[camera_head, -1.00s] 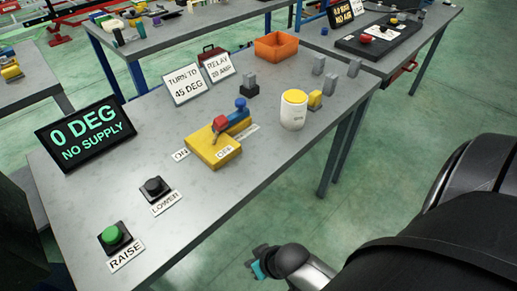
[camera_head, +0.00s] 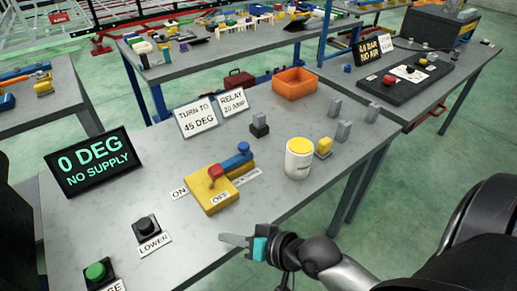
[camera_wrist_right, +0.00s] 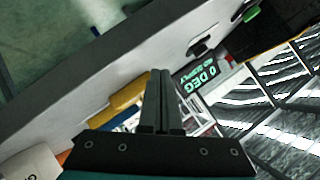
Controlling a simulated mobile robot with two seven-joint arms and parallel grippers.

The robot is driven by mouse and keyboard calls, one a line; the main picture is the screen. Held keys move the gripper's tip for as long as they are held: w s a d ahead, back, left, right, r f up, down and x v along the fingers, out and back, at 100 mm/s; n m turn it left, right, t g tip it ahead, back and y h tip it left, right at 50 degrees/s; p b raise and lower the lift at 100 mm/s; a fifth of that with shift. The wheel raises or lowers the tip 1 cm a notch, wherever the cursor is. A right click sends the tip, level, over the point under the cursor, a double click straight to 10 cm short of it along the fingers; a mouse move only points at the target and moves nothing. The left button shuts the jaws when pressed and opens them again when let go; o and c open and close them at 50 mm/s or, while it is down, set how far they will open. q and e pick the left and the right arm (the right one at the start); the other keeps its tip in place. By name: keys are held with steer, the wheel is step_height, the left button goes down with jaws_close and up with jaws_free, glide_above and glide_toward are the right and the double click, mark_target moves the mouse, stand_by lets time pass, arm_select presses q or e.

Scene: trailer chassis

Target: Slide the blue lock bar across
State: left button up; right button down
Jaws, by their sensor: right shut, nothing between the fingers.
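The blue lock bar (camera_head: 238,161) lies at the back right side of a yellow block (camera_head: 212,197), with a round blue knob (camera_head: 243,148) standing on it. A red piece (camera_head: 216,172) sits on the block at the bar's near end. My left gripper is not in view.
A white jar with a yellow lid (camera_head: 298,158) stands right of the bar. Grey blocks (camera_head: 343,131) and an orange bin (camera_head: 295,84) are farther back. A black LOWER button (camera_head: 146,228) and a display reading 0 DEG NO SUPPLY (camera_head: 92,160) are left. The tabletop before the block is clear.

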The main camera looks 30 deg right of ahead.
mark_target(233, 158)
steer(key=w+d+r+m+t, duration=0.1)
steer(key=d+m, duration=0.1)
steer(key=w+d+r+m+t+h, duration=0.1)
steer(key=w+d+m, duration=0.1)
steer(key=d, duration=0.1)
steer(key=w+d+m+t, duration=0.1)
steer(key=d+m+t, duration=0.1)
steer(key=shift+w+d+r+h, duration=0.15)
steer(key=shift+r+h, duration=0.15)
steer(key=shift+r, duration=0.1)
steer(key=d+m+t+h, duration=0.1)
steer(key=d+m+h, duration=0.1)
steer(key=d, duration=0.2)
steer(key=d+r+m+t+h, duration=0.1)
steer(key=d+m+h, duration=0.1)
steer(key=d+m, duration=0.1)
steer(key=w+d+r+m+h, duration=0.1)
steer(key=d+m+h, duration=0.1)
steer(key=d, duration=0.3)
steer(key=shift+d+m+t, duration=0.1)
steer(key=shift+m+t, duration=0.3)
steer(key=shift+m, duration=0.1)
steer(key=shift+d+h, duration=0.25)
steer(key=shift+h, duration=0.15)
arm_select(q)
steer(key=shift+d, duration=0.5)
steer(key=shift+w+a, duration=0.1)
arm_select(e)
steer(key=shift+w, duration=0.2)
